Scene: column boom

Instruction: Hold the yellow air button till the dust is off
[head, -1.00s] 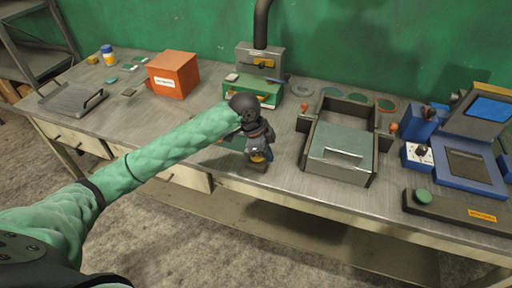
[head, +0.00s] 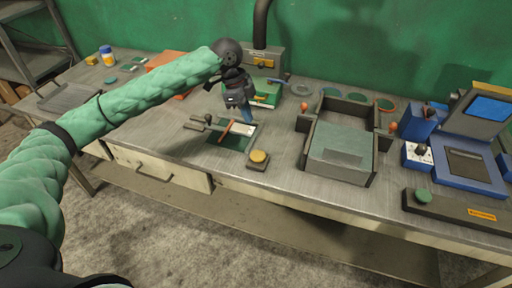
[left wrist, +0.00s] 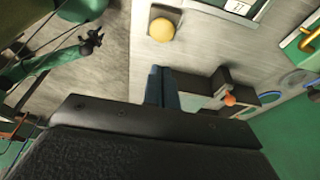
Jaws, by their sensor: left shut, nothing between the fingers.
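The yellow button (head: 258,155) sits on a small dark base near the table's front edge, uncovered. It also shows in the left wrist view (left wrist: 161,29). My left gripper (head: 246,118) is shut and empty, pointing down above the table behind the button, apart from it. Its blue fingers show in the left wrist view (left wrist: 161,88). A dark green plate (head: 232,141) with a reddish strip and a pale patch lies left of the button, beside a grey nozzle-like fixture (head: 200,124). I cannot make out dust on it. My right gripper (left wrist: 92,41) shows small in the left wrist view.
A grey-lidded open frame (head: 340,150) stands to the right, with a blue device (head: 470,165) and a green button (head: 423,195) beyond.

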